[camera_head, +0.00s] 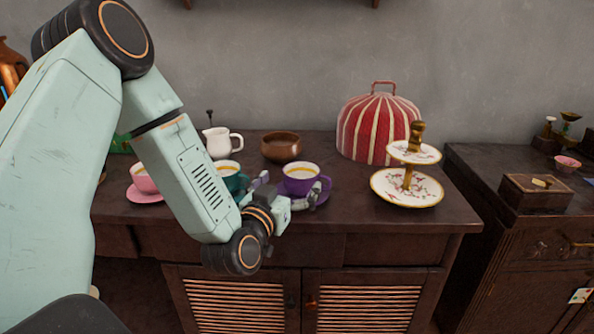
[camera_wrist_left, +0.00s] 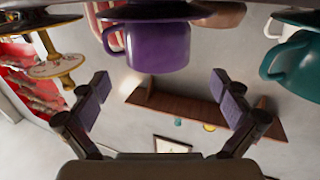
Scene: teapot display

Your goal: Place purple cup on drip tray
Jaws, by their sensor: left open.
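The purple cup (camera_head: 299,178) holds a light drink and stands upright on a purple saucer near the front of the dark wooden cabinet top. In the left wrist view the purple cup (camera_wrist_left: 158,47) hangs upside down, with its handle at the left and the saucer (camera_wrist_left: 150,12) above it. My left gripper (camera_head: 288,190) is open and empty just in front of the cup. Its fingers (camera_wrist_left: 160,90) are spread wide in the wrist view, apart from the cup. I cannot make out a drip tray in either view. My right gripper is not in view.
A teal cup (camera_head: 228,171) stands close at the left, a pink cup (camera_head: 144,181) farther left. Behind are a white jug (camera_head: 218,143) and a wooden bowl (camera_head: 281,147). A tiered stand (camera_head: 407,188) and striped tea cosy (camera_head: 378,125) stand at the right.

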